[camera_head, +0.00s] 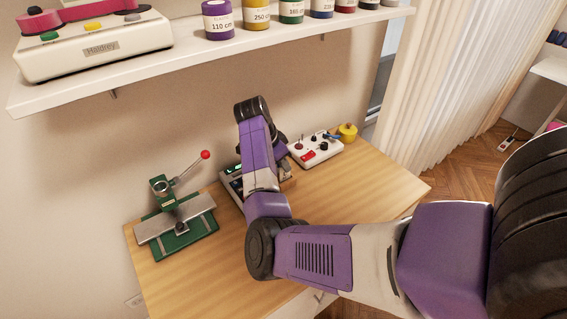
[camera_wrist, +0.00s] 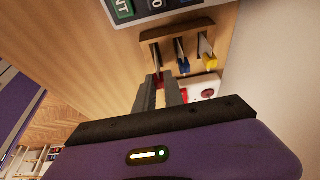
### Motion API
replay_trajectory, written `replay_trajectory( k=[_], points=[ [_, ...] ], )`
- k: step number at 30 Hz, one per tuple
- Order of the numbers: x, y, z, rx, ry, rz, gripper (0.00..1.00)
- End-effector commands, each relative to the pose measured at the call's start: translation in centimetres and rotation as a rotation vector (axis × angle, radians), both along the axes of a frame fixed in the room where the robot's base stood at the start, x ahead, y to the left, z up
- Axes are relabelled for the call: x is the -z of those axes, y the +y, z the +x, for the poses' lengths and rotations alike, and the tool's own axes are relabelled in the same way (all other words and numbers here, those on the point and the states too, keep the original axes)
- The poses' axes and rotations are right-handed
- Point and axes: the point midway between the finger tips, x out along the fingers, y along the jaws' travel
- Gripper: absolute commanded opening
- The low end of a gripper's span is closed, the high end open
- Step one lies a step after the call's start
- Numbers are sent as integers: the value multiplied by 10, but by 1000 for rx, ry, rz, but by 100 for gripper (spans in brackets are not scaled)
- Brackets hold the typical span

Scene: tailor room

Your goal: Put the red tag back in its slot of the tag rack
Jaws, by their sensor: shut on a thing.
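In the wrist view the tag rack (camera_wrist: 222,18) is a brown wooden bar with several slots. A blue tag (camera_wrist: 183,66) and a yellow tag (camera_wrist: 210,63) sit in two of them. The red tag (camera_wrist: 158,78) shows as a small dark red piece at the tips of my gripper (camera_wrist: 159,84), by the leftmost slot. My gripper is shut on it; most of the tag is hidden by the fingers. I cannot tell whether the tag is inside the slot.
A green press with a red-knobbed lever (camera_head: 178,222) stands left on the wooden table (camera_head: 350,205). A white control box (camera_head: 316,150) and a yellow object (camera_head: 347,132) are behind right. A shelf (camera_head: 300,30) with spools hangs above. The table's right front is clear.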

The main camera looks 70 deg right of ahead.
Motion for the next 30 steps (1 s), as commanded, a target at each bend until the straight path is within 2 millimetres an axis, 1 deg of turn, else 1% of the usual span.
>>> replay_trajectory(
  k=[18, 27, 28, 30],
  points=[
    [17, 0, 0, 0, 0, 0, 0],
    [18, 0, 0, 0, 0, 0, 0],
    [18, 0, 0, 0, 0, 0, 17],
    [18, 0, 0, 0, 0, 0, 31]
  ],
)
